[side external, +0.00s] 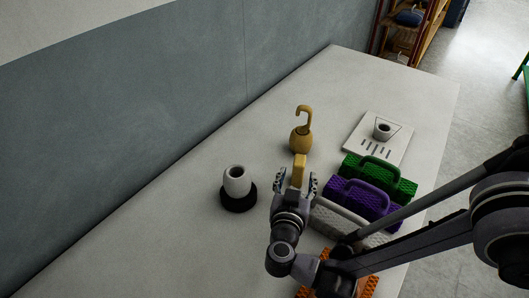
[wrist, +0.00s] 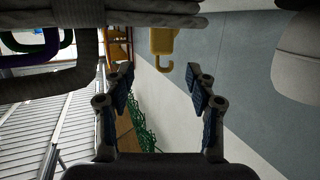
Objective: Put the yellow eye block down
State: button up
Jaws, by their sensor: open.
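The yellow eye block (side external: 301,141) has a rounded body with a hook on top and stands upright on the white table. A yellow bar (side external: 299,170) lies in front of the body; I cannot tell whether it is joined to it. My gripper (side external: 296,182) is open, with its fingers spread on either side of the bar's near end. In the wrist view, which is upside down, the yellow block (wrist: 163,41) with its hook shows at the top, between and beyond the open fingers (wrist: 161,82). I see no finger touching it. The block's base is hidden there.
A white cup-like piece (side external: 236,181) on a black round base (side external: 240,203) stands left of my gripper. The left table is clear.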

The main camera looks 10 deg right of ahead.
aim_at(299, 164)
jog(key=shift+x, duration=3.4)
jog(key=shift+a+f, duration=0.1)
grip_shut()
